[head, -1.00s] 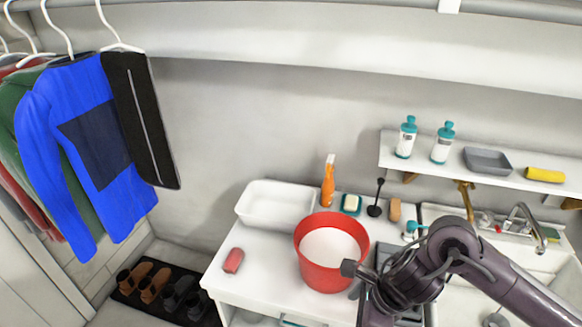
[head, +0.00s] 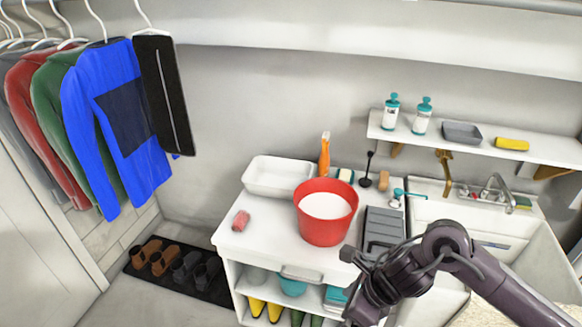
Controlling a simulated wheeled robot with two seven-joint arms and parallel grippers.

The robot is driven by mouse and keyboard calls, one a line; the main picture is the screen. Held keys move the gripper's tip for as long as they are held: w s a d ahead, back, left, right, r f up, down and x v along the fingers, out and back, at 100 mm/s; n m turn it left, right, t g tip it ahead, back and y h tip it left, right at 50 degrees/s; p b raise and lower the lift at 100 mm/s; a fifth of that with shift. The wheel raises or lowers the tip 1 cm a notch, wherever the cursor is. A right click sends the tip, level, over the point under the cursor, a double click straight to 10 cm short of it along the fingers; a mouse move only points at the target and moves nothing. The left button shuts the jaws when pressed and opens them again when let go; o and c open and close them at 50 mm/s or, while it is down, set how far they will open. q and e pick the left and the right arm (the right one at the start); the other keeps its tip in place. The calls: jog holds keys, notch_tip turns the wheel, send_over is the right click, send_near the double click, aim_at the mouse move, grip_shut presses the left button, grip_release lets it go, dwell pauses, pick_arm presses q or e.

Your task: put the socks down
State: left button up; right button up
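A small reddish-pink bundle (head: 241,220) lies on the left front part of the white counter (head: 270,240). It looks like the rolled socks, but it is too small to be sure. Nothing touches it. My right arm comes in from the lower right, in front of the counter and sink. Its wrist points down to the bottom edge, and the fingers of my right gripper do not show. My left arm and gripper are not in view.
A red bucket (head: 325,228), a white basin (head: 277,177) and an orange spray bottle (head: 324,157) stand on the counter. Yellow boots (head: 265,307) are below. Shoes on a dark mat (head: 205,290) lie at left. Clothes hang above. Counter beside the bundle is clear.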

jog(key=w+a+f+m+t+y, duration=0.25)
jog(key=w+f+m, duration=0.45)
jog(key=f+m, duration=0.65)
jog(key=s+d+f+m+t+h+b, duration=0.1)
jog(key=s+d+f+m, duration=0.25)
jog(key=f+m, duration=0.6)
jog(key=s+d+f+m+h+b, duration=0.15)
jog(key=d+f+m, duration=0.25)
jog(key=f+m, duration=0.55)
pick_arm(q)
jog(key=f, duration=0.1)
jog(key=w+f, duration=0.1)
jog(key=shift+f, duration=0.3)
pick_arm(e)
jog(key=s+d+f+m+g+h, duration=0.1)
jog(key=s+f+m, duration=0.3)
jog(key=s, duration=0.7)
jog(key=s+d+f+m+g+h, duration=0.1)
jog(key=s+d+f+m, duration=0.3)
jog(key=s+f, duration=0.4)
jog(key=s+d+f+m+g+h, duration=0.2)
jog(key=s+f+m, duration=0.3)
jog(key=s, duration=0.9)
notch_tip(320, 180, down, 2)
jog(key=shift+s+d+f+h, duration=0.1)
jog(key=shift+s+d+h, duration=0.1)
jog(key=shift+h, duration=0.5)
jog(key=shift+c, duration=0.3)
